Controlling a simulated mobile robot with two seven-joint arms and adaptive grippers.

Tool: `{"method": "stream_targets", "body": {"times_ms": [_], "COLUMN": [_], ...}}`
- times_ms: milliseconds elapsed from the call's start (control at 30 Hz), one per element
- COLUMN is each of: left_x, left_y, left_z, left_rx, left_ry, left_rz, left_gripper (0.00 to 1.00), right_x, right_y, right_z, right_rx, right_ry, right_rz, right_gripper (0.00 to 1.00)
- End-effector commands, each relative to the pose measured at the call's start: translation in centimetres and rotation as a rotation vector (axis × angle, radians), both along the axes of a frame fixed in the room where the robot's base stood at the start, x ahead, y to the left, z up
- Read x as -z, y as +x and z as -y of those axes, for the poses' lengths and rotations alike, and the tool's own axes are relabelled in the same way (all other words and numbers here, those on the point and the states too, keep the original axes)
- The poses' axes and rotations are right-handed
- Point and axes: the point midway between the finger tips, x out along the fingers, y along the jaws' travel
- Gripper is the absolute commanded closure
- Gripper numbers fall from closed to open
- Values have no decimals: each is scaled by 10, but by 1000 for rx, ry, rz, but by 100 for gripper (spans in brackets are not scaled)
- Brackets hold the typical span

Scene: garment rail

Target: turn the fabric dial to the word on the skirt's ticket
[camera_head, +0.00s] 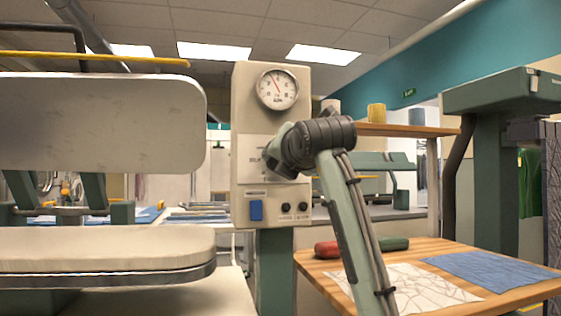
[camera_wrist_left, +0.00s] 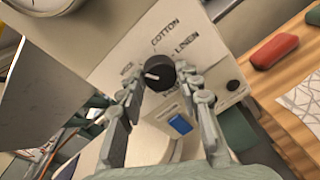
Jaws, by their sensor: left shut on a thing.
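The fabric dial (camera_wrist_left: 157,92) is a round black knob with a white pointer mark on a pale control panel (camera_wrist_left: 112,52). The mark points left, towards a small word partly hidden by a finger. COTTON stands above the dial and LINEN to its upper right; other words are partly covered. My left gripper (camera_wrist_left: 160,80) is shut on the dial, one finger on each side. In the head view my left gripper (camera_head: 283,155) is at the panel and hides the dial. I cannot make out a skirt's ticket in either view. My right gripper is not in view.
A round gauge (camera_head: 277,90) sits above the dial; a blue switch (camera_head: 256,210) and two small black knobs sit below. A wooden table (camera_head: 318,268) at right holds cloths, a red object (camera_head: 328,248) and a green one.

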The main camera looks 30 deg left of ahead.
Motion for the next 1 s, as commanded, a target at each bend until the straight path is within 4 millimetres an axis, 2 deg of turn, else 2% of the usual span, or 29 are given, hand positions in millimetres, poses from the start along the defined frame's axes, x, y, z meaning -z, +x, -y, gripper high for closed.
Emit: {"method": "stream_targets", "body": {"times_ms": [667, 700, 833, 1000], "left_x": [4, 4, 3, 2], "left_y": [0, 0, 0, 0], "left_z": [-1, -1, -1, 0], "left_rx": [-2, -2, -2, 0], "left_ry": [-46, -45, -43, -42], "left_rz": [39, 39, 40, 42], "left_gripper": [95, 63, 47, 45], "right_x": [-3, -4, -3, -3], "right_y": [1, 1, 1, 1], "right_z": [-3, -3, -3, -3], "right_rx": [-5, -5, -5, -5], "right_ry": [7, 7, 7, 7], "right_rz": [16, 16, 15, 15], "right_gripper": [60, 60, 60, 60]}}
